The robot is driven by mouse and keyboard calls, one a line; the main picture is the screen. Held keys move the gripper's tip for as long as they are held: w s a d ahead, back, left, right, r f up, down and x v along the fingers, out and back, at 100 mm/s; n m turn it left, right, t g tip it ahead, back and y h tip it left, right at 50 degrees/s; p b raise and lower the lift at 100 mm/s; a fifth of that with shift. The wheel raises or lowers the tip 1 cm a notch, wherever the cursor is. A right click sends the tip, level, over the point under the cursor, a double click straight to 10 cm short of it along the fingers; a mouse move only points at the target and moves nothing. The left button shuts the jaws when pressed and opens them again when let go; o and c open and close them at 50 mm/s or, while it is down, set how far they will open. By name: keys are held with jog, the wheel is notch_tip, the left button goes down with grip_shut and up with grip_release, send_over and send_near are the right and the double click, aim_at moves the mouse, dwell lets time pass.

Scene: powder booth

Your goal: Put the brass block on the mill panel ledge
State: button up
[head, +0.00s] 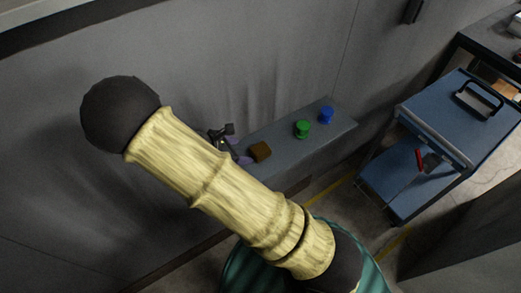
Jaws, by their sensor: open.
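A small brown block (261,151), the only block I can make out and seemingly the brass one, sits on a grey ledge (283,149) along the wall panel. I cannot tell for sure that this is the mill panel ledge. My gripper (222,132) shows as a small dark shape just left of the block, partly hidden behind my pale yellow arm. It is open and apart from the block in the picture. Its fingertips are hard to make out.
A green spool (303,129) and a blue spool (326,114) stand right of the block on the ledge. A purple thing (242,158) lies at its left, partly hidden. A blue cart (447,117) with a black handle and a red item on its lower shelf stands right.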

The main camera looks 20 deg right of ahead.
aim_at(260, 149)
jog(key=shift+p+x, duration=0.6)
jog(key=shift+x, duration=2.35)
jog(key=shift+d, duration=0.1)
jog(key=d, duration=0.1)
jog(key=w+d+f+p, duration=0.1)
jog(key=d+f+p, duration=0.1)
jog(key=shift+w+d, duration=0.1)
jog(key=shift+w, duration=0.2)
jog(key=shift+w+d+f, duration=0.15)
jog(key=shift+d+f, duration=0.2)
jog(key=shift+f, duration=0.1)
jog(key=c, duration=1.3)
jog(key=shift+r, duration=0.2)
jog(key=shift+c, duration=0.2)
notch_tip(260, 149, up, 10)
jog(key=shift+f+b, duration=0.15)
jog(key=shift+b, duration=0.75)
